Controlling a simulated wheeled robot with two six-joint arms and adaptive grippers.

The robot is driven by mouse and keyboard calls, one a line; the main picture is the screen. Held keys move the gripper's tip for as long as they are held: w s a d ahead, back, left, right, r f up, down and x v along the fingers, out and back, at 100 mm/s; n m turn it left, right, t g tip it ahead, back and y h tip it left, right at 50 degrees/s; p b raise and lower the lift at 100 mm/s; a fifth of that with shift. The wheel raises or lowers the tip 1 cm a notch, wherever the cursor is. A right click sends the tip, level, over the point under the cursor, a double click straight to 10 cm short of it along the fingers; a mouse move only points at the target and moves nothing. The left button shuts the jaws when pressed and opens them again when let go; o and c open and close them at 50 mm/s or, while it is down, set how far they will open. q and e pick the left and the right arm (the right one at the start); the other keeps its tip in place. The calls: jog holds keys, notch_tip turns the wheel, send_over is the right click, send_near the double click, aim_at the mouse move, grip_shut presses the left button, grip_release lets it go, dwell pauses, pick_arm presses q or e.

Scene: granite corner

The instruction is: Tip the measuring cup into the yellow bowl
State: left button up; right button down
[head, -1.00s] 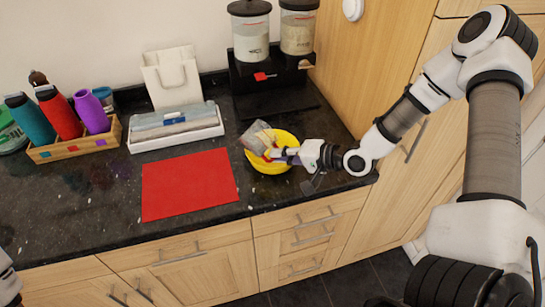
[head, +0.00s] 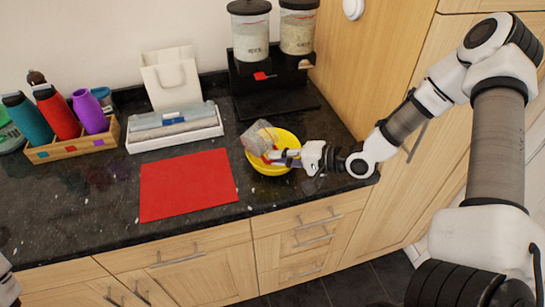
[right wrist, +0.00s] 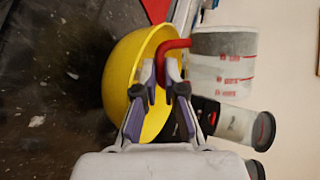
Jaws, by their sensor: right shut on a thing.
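The measuring cup (head: 259,139) is clear with red markings and a red handle, and holds something greyish. It is tilted over the left and back part of the yellow bowl (head: 290,141) in the head view. My right gripper (head: 272,156) is shut on the red handle, above the bowl. In the right wrist view the fingertips (right wrist: 163,85) close on the handle, with the cup (right wrist: 222,62) at the upper right and the bowl (right wrist: 118,72) behind. The bowl's inside is mostly hidden.
A red mat (head: 188,186) lies left of the bowl. Behind stand a double dispenser (head: 275,75), a white tray (head: 175,135) and a paper bag (head: 171,77). A wooden box (head: 72,147) with bottles is at the left. A tall wooden cabinet (head: 375,50) bounds the right.

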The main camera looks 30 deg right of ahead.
dwell(0.5)
jog(key=shift+f+m+b, duration=0.3)
jog(key=shift+f+b, duration=0.05)
jog(key=shift+b, duration=0.2)
jog(key=shift+a+y, duration=0.1)
jog(key=shift+y, duration=0.2)
jog(key=shift+f+m+b, duration=0.1)
jog(key=shift+m+b, duration=0.2)
jog(key=shift+m, duration=0.1)
jog(key=shift+a+y, duration=0.1)
jog(key=shift+y, duration=0.3)
jog(key=shift+m, duration=0.3)
jog(key=shift+a+r+m+y, duration=0.1)
jog(key=shift+r+m+y, duration=0.1)
jog(key=shift+m+y, duration=0.25)
